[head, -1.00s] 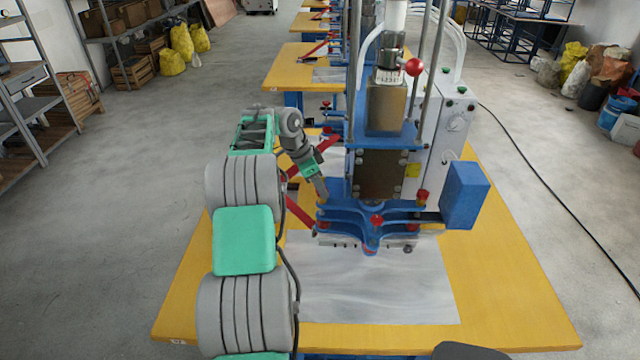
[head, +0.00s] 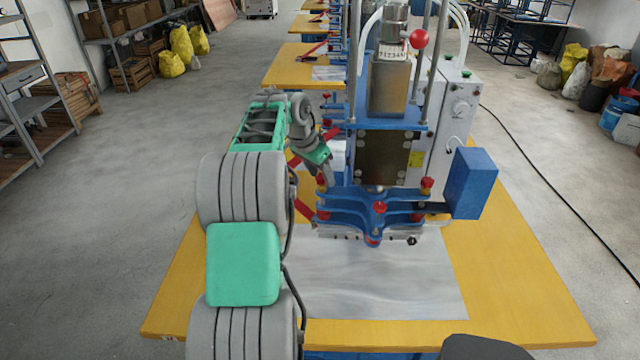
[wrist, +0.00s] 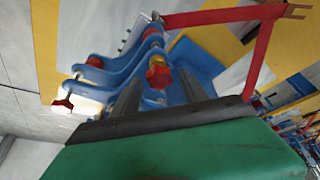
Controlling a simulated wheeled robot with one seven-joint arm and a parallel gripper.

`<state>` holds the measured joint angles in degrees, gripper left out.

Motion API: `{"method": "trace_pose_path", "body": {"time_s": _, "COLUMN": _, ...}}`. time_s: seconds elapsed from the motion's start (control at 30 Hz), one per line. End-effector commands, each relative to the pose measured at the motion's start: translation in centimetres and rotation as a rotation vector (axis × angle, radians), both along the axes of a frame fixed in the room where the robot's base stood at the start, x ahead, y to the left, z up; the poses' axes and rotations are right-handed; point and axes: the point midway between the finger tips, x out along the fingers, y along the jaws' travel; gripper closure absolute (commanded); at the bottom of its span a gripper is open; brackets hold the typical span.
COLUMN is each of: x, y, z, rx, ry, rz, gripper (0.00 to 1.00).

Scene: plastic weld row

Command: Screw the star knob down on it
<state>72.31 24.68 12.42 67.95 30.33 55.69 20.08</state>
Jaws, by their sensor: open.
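The blue multi-armed clamp (head: 350,208) sits at the foot of the press, above the table. Several red knobs are on it, including a front middle one (head: 379,208) and a right one (head: 426,183). A red star knob (wrist: 158,75) shows in the wrist view, framed between my two dark fingers. It appears to be the left knob (head: 321,180) in the head view. My gripper (head: 329,181) is open beside that knob, at the clamp's left end. In the wrist view my gripper (wrist: 160,88) holds nothing; I cannot tell whether a finger touches the knob.
The press column (head: 387,158) stands close to the right of my gripper. A blue box (head: 474,183) juts out at the right. A grey sheet (head: 375,285) lies flat on the yellow table (head: 530,300).

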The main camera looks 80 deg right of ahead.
Motion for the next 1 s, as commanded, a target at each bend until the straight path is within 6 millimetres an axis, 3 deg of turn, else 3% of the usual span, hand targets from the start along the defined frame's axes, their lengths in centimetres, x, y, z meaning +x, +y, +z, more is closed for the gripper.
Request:
{"method": "trace_pose_path", "body": {"time_s": 0.27, "x": -0.6, "y": 0.1, "z": -0.7, "rx": -0.003, "ry": -0.001, "rz": 0.39, "gripper": 0.48}}
{"method": "trace_pose_path", "body": {"time_s": 0.53, "x": -0.9, "y": 0.1, "z": 0.6, "rx": 0.002, "ry": -0.001, "rz": 0.937, "gripper": 0.48}}
{"method": "trace_pose_path", "body": {"time_s": 0.67, "x": -0.7, "y": 0.1, "z": 0.2, "rx": 0.0, "ry": 0.001, "rz": 1.027, "gripper": 0.48}}
{"method": "trace_pose_path", "body": {"time_s": 1.0, "x": -1.4, "y": -0.2, "z": -0.1, "rx": 0.0, "ry": 0.001, "rz": 1.022, "gripper": 0.48}}
